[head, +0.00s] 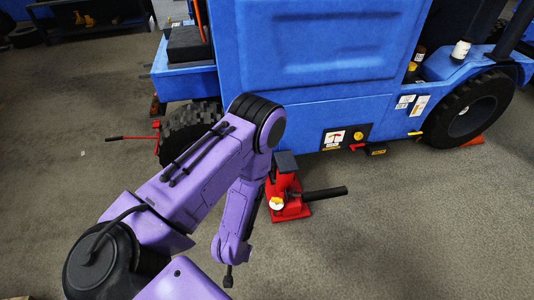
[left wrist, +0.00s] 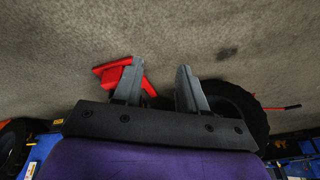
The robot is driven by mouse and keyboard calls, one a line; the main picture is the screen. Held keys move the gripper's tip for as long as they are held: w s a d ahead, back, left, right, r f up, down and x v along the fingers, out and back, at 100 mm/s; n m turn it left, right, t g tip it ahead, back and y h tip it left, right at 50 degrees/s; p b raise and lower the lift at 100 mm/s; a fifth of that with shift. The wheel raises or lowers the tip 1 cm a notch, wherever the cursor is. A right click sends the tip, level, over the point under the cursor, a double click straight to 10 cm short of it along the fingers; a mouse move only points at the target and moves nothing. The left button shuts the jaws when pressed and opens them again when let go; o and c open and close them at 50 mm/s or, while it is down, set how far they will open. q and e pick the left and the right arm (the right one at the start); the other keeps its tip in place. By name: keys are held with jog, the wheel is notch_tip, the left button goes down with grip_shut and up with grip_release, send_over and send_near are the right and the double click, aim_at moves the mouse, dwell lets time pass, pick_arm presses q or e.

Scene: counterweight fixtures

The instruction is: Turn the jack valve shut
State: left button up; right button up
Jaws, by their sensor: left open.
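The red jack (head: 291,190) stands on the floor beside the blue vehicle, with a dark top pad and a black handle (head: 325,193) sticking out to the right. A small pale and yellow knob (head: 276,203), which looks like the valve, is low on its near side. My purple left arm hangs just left of the jack and hides part of it; its fingers are not clear in the head view. In the left wrist view my left gripper (left wrist: 159,76) is open and empty. The red jack (left wrist: 112,74) shows there partly behind the left finger. My right gripper is not in view.
The blue vehicle (head: 320,50) blocks the far side, with a black front wheel (head: 475,105) at right and another tyre (head: 190,130) behind my arm. The grey floor right of the jack is clear.

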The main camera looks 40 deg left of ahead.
pick_arm(q)
jog(key=w+a+f+m+h+b, duration=0.1)
jog(key=w+f+m+b, duration=0.55)
jog(key=w+f, duration=0.65)
notch_tip(320, 180, up, 8)
jog(key=m+g+h+b, duration=0.1)
jog(key=m+g+b, duration=0.2)
jog(key=m+b, duration=0.7)
send_over(277, 199)
notch_tip(277, 199, down, 8)
jog(key=b, duration=0.4)
jog(key=shift+r, duration=0.15)
notch_tip(277, 199, down, 2)
jog(key=shift+f+b, duration=0.25)
jog(key=shift+b, duration=0.5)
jog(key=shift+f, duration=0.1)
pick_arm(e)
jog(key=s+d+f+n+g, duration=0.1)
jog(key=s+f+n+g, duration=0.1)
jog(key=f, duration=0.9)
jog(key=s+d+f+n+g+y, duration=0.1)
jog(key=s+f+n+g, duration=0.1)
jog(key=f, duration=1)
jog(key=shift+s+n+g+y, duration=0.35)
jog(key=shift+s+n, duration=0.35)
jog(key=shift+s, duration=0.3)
pick_arm(q)
jog(key=shift+c, duration=0.3)
